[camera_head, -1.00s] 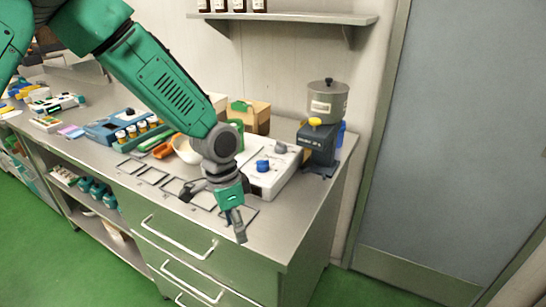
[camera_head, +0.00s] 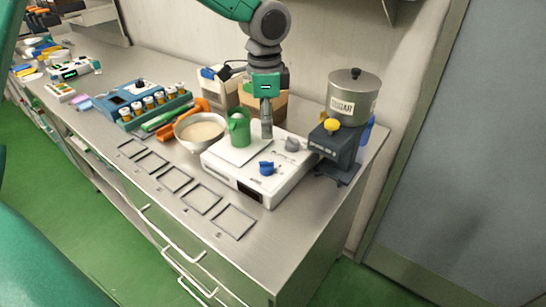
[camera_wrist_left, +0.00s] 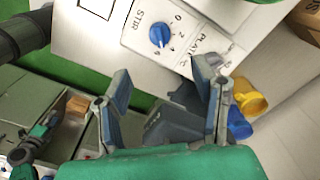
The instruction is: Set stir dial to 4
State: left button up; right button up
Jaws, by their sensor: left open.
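The stir dial is a blue knob on the front right of the white hotplate unit (camera_head: 250,183) in the head view (camera_head: 266,168). In the left wrist view the dial (camera_wrist_left: 159,36) sits beside the word STIR and the numbers 0, 2 and 4. A small pale mark shows on its face; I cannot tell its exact setting. My left gripper (camera_head: 267,130) hangs over the back of the unit, behind the dial and apart from it. In the left wrist view its two fingers are spread and empty (camera_wrist_left: 163,78). My right gripper is not in view.
A green jug (camera_head: 239,130) stands on the plate, left of my gripper. A grey dial (camera_head: 292,144) is behind the blue one. A grey pot (camera_head: 353,95) on a dark stand is at the right. A white bowl (camera_head: 200,130) stands left.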

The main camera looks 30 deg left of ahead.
aim_at(266, 162)
pick_arm(q)
notch_tip(266, 162, down, 11)
jog(key=shift+r, duration=0.2)
jog(key=shift+f, duration=0.9)
jog(key=shift+a, duration=0.1)
jog(key=shift+a, duration=0.1)
jog(key=c, duration=1.1)
jog(key=shift+r, duration=0.1)
jog(key=shift+c, duration=0.2)
